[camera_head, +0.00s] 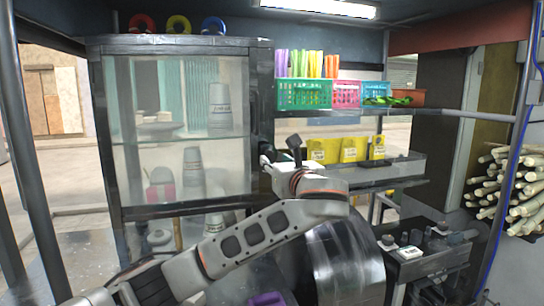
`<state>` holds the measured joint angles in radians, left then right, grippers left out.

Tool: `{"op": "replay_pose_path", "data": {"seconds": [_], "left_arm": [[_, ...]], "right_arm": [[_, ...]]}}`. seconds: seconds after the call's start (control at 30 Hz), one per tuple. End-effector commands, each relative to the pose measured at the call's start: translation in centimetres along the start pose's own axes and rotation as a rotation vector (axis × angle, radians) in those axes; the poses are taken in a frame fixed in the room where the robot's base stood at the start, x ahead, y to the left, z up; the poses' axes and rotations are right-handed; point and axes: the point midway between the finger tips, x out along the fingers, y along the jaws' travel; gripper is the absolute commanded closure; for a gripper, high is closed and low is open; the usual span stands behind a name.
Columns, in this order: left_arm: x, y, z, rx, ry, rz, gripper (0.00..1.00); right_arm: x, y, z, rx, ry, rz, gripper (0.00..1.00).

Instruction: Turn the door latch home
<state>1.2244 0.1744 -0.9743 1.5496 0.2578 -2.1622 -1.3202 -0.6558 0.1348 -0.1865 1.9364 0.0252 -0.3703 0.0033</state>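A glass-fronted cabinet with a grey metal frame (180,43) stands at left centre; its glass door (150,110) appears closed. My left arm reaches up from the bottom, across the lower right of the cabinet. My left gripper (281,165) is at the cabinet's right edge, at about mid-height. A small black piece stands up there; I cannot tell whether it is the latch or a finger. The door latch cannot be made out clearly, and the gripper and wrist hide that part of the frame. Whether the fingers are open or shut is unclear. My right gripper does not show.
White conical containers (220,105) stand inside the cabinet. A shelf at right holds green (304,95), pink and blue baskets. Yellow boxes (354,148) sit lower. A dark drum (350,260) stands near the arm. Cane stalks (520,195) are stacked at far right.

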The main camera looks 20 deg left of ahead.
Motion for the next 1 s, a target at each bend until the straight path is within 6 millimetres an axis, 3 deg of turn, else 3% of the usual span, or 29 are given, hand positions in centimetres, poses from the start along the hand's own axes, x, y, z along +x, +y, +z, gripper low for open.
{"op": "replay_pose_path", "data": {"seconds": [0.1, 0.3, 0.63, 0.67, 0.8, 1.0], "left_arm": [[2.0, 0.2, 0.2, 0.000, 0.000, 0.004, 0.66], [4.0, 0.1, 0.1, -0.001, 0.001, 0.001, 0.66], [4.4, 0.0, -0.1, -0.003, 0.002, -0.001, 0.66], [4.4, 0.0, -0.1, -0.003, 0.002, -0.001, 0.68], [4.4, 0.0, -0.1, -0.003, 0.002, -0.001, 1.00], [4.4, 0.0, -0.1, -0.006, 0.002, -0.001, 1.00]], "right_arm": [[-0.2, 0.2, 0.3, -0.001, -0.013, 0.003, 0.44], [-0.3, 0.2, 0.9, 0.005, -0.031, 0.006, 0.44], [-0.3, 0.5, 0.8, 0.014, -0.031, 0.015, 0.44], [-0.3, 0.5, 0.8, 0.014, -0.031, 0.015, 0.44], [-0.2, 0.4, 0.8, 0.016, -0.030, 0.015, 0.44], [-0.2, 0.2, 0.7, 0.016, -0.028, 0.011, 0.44]]}}
